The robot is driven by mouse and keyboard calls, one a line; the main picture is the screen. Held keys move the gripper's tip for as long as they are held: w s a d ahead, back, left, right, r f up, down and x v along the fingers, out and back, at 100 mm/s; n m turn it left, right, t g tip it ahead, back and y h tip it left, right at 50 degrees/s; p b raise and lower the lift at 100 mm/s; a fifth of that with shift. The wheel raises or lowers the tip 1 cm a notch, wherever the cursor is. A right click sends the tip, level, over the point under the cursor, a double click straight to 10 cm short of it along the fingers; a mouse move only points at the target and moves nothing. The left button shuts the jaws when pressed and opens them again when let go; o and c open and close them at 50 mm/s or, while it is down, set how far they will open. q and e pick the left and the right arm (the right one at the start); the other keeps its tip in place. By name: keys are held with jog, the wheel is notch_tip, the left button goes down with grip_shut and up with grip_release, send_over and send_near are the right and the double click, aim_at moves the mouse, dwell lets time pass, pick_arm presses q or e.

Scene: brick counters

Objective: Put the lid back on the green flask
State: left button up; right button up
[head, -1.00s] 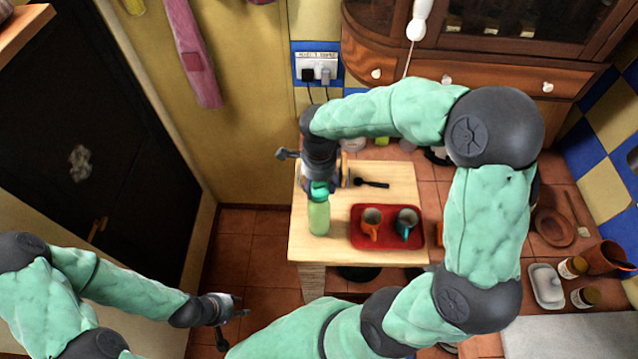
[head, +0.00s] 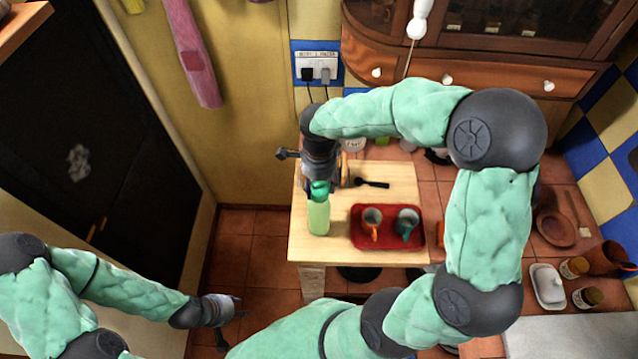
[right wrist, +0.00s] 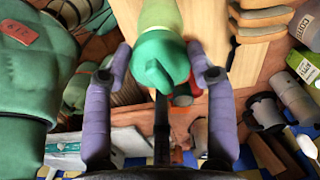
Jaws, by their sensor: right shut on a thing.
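The green flask (head: 318,217) stands upright near the left edge of the wooden table. It is a pale green body in the head view, and its upper part shows at the top of the right wrist view (right wrist: 160,15). The teal lid (right wrist: 158,62) is at the flask's top, in line with it; I cannot tell whether it is fully seated. It also shows in the head view (head: 319,188). My right gripper (right wrist: 160,58) has its purple fingers on either side of the lid and is shut on it. My left gripper (head: 238,306) is away at lower left, over the floor; its fingers are too small to judge.
A red tray (head: 358,240) with two mugs (head: 372,218) (head: 407,222) stands right of the flask. A dark utensil (head: 372,183) lies behind it on the wooden table (head: 400,172). The counter at right holds a bowl (head: 555,229), a white butter dish (head: 548,287) and jars.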

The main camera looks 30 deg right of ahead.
jog(key=o, duration=1.2)
jog(key=shift+o, duration=0.2)
jog(key=o, duration=0.3)
jog(key=shift+r, duration=0.2)
jog(key=shift+r+p, duration=2.15)
jog(key=shift+r, duration=1.2)
